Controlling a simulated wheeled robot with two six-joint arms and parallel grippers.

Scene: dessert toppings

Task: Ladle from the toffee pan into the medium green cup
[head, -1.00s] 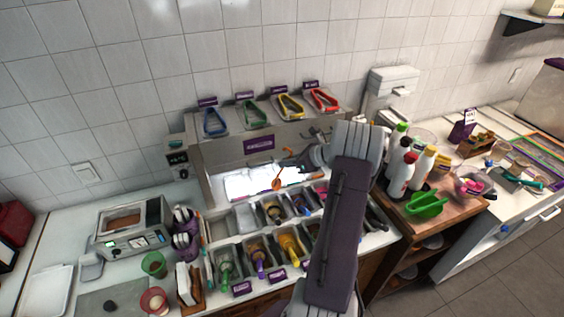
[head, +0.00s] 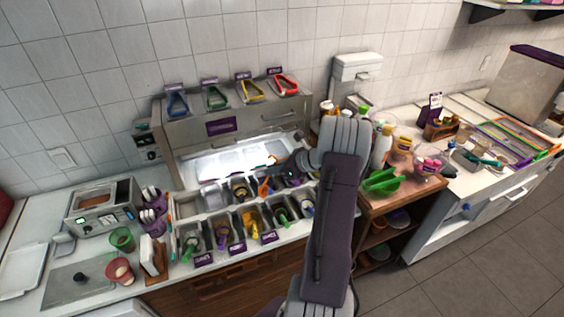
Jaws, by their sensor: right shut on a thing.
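My right gripper (head: 285,172) reaches over the topping station and is shut on an orange ladle (head: 265,187). The ladle is at the back row of pans, and its bowl is low at a pan there; I cannot tell whether it is inside. The pan labels are too small to read, so I cannot tell which pan is toffee. A green cup (head: 122,239) stands on the left counter, well away from the ladle; its size is hard to judge. My left gripper is not in view.
A red cup (head: 120,271) stands near the green cup, beside a napkin holder (head: 153,256). A grey machine (head: 103,207) is behind them. Other ladles stand in the front pans. Bottles and a green holder (head: 383,182) crowd the right side.

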